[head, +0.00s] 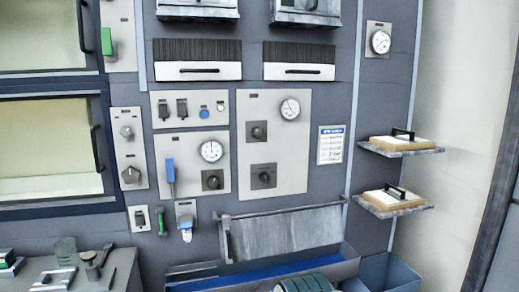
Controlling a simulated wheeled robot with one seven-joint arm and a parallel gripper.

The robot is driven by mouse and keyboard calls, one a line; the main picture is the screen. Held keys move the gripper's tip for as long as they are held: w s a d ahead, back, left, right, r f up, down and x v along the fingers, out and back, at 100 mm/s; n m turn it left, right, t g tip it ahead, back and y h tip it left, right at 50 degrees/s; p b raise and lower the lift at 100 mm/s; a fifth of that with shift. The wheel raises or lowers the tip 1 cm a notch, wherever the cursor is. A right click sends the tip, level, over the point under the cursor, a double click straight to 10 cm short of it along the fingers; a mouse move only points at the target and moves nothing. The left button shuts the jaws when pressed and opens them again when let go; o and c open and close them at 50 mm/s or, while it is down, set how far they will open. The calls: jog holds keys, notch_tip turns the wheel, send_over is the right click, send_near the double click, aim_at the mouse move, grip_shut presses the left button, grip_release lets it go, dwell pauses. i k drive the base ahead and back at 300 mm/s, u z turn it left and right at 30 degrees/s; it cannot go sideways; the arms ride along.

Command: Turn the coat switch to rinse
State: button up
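No label is readable, so I cannot tell which control is the coat switch. The right grey panel (291,172) carries an upper dark rotary knob (257,132) and a larger lower one (263,177). The panel to its left has another dark rotary knob (212,180) below a round gauge (211,151). A narrow panel further left holds an upper grey knob (126,132) and a lower grey knob (131,175). The marks around the knobs are too small to read. My gripper is not in view.
A blue-handled lever (170,171) stands left of the middle knob. Two shelves with handled blocks, an upper one (400,149) and a lower one (393,208), stick out at right. A grey flap (286,233) and a blue trough (265,277) project below the panels. A bench (112,262) stands at lower left.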

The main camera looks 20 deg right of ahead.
aim_at(264, 177)
jog(key=k, duration=0.65)
jog(key=u, duration=0.2)
jog(key=i, duration=1.6)
jog(key=z, duration=0.8)
